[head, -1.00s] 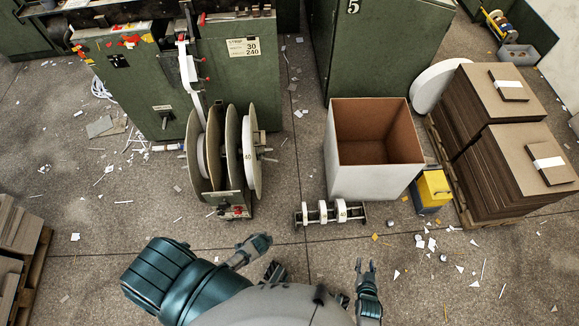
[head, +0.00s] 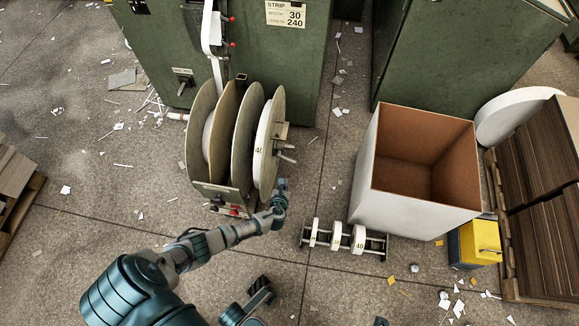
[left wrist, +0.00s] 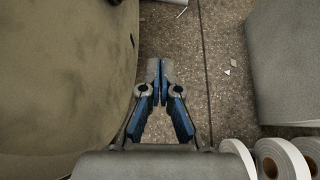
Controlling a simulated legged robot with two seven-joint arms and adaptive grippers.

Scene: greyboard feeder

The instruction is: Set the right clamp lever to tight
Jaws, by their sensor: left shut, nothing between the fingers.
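The reel stand (head: 222,195) holds several large upright discs (head: 245,140) in the head view. Pale grey rod-like parts (head: 286,152) stick out on its right side. Small red-tipped parts (head: 235,211) sit low on its front. I cannot tell for sure which of these is the right clamp lever, or its setting. My left gripper (head: 281,188) is beside the stand's lower right, under the rods, and no contact is clear. The left wrist view shows its fingers (left wrist: 160,82) shut and empty, with a large disc (left wrist: 55,80) close on the left.
A small rack of white rolls (head: 337,237) is on the floor right of my left gripper. Behind it stands a white open bin (head: 405,205), with a yellow box (head: 482,241) beside it. The green machine (head: 270,60) is behind the stand. Paper scraps litter the floor.

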